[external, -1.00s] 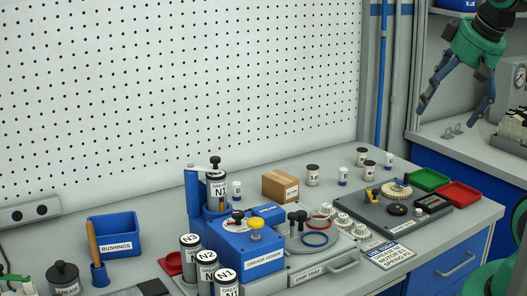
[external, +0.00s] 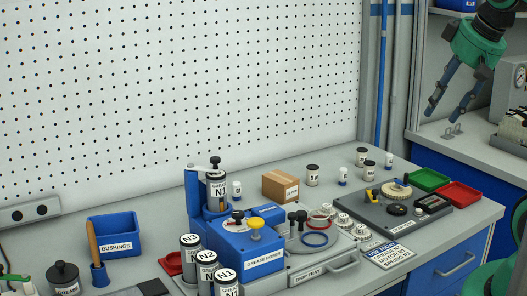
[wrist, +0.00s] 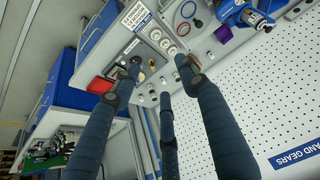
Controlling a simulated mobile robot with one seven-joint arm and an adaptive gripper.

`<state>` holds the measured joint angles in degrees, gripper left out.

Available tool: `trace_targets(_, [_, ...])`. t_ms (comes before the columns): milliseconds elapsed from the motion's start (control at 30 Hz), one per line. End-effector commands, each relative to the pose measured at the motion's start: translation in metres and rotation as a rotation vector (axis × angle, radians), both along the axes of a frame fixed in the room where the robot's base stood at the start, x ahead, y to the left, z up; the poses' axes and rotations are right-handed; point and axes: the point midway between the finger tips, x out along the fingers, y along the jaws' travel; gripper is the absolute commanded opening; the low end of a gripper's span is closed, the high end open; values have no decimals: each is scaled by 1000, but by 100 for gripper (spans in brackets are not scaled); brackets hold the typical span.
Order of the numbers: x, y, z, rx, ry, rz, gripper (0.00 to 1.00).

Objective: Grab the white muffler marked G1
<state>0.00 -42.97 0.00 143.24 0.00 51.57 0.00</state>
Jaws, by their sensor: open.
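No marking G1 is legible in either view, so I cannot tell which thing is the white muffler. Small white pieces stand in a group (external: 344,221) beside the drip tray on the bench. Several small white cylinders with dark or blue parts, such as this one (external: 312,175), stand farther back; their small labels are unreadable. My gripper (external: 443,112) is at the upper right, above and right of the bench items. It is open and empty, with its fingers apart. In the wrist view my gripper (wrist: 160,74) points toward the bench, and the group of white pieces (wrist: 164,42) shows beyond the fingers.
A dark grey fixture plate (external: 400,222) stands on the right of the bench, with a green tray (external: 429,179) and a red tray (external: 461,194) behind. A blue grease station (external: 248,249) and large labelled cans (external: 228,276) crowd the middle. A pegboard (external: 180,90) backs the bench.

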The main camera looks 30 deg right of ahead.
Motion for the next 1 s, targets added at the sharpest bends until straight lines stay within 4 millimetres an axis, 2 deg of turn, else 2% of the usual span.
trace_targets(267, [5, 0, 4, 2, 4, -2, 43])
trace_targets(467, [27, 2, 18, 10, 22, -13, 43])
trace_targets(667, [64, 5, 37, 24, 52, -34, 43])
trace_targets(1000, [141, 13, 61, 49, 107, -76, 43])
